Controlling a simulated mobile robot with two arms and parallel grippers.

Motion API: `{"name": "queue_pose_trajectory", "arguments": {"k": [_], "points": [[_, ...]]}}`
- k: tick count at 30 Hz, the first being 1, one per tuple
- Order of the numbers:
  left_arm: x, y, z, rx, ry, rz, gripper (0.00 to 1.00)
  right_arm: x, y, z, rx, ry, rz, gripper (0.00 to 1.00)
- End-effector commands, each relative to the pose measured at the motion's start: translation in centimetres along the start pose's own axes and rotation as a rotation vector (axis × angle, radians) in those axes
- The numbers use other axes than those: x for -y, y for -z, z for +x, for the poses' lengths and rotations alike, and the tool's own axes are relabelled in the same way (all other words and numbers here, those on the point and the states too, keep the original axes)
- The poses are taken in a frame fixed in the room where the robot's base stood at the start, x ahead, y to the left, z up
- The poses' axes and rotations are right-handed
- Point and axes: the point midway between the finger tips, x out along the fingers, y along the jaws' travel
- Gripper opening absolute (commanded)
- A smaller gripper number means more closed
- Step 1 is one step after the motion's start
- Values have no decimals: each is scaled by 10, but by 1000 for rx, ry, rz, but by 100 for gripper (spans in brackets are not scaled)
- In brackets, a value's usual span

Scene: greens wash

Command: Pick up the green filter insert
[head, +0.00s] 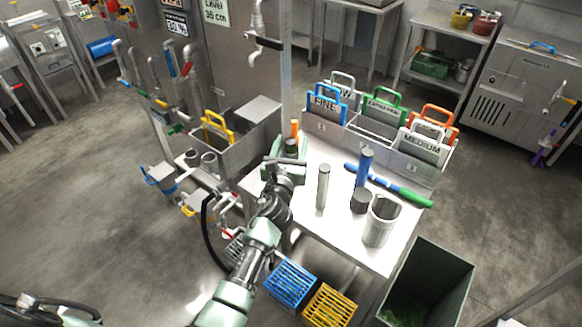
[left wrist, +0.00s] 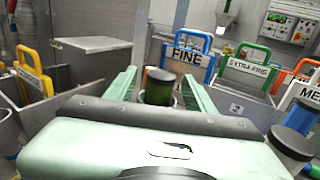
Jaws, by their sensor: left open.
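The green filter insert (head: 383,108), a plate labelled EXTRA FINE with a green handle, stands in the grey rack at the back of the steel table. It also shows in the left wrist view (left wrist: 247,68), right of the blue FINE insert (left wrist: 188,60). Its lower part is hidden by the rack. My left gripper (head: 287,160) is open over the table's left side, apart from the green insert and to its front left. A green cylinder with a dark lid (left wrist: 159,88) shows between its fingers in the wrist view; contact cannot be told. My right gripper is not in view.
The rack (head: 352,136) also holds grey, blue and orange-handled inserts. A grey cylinder (head: 323,187), a blue cylinder (head: 364,165), a blue-green tool (head: 412,196) and a metal pitcher (head: 378,228) are on the table. A bin (head: 447,262) stands front right.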

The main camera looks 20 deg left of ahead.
Motion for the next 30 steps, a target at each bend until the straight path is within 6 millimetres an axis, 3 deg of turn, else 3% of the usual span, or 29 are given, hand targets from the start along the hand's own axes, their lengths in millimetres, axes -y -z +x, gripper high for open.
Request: {"name": "queue_pose_trajectory", "arguments": {"k": [4,9,10,23,30], "points": [[0,0,0,0,0,0,51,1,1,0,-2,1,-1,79],[0,0,0,0,-1,0,4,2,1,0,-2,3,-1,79],[0,0,0,0,-1,0,0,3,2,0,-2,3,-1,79],[-1,-4,0,1,-1,1,0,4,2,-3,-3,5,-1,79],[-1,-33,0,3,0,4,0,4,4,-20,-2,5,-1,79]]}}
